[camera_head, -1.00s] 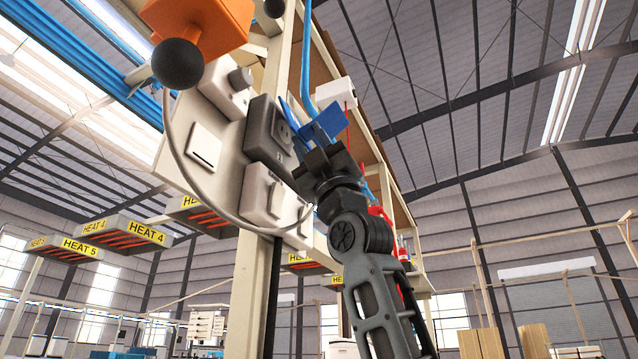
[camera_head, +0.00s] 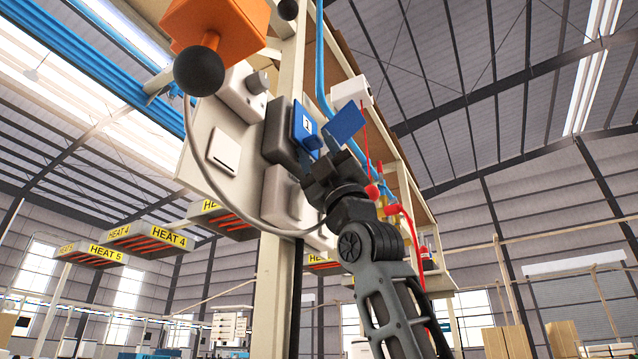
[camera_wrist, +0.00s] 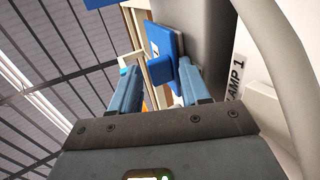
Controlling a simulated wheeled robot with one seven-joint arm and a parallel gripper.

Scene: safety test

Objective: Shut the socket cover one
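The blue socket cover (camera_head: 305,127), marked 1, lies across the front of the dark grey socket box (camera_head: 280,130), hiding the socket face. I cannot tell whether it is fully flush. In the wrist view the cover (camera_wrist: 168,48) stands beside the grey box (camera_wrist: 208,40), with a small blue knob on its front. My gripper (camera_head: 335,135) is just right of the cover. Its two blue fingers (camera_wrist: 155,75) are apart, with nothing clearly held between them. The right finger's tip is close to the knob; whether they touch is unclear.
An orange box with a black ball knob (camera_head: 199,71) juts out at upper left. A grey cable (camera_head: 205,178) loops below it. White switch units (camera_head: 223,152) and a lower grey unit (camera_head: 283,195) share the panel. A beige post (camera_head: 272,290) stands below.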

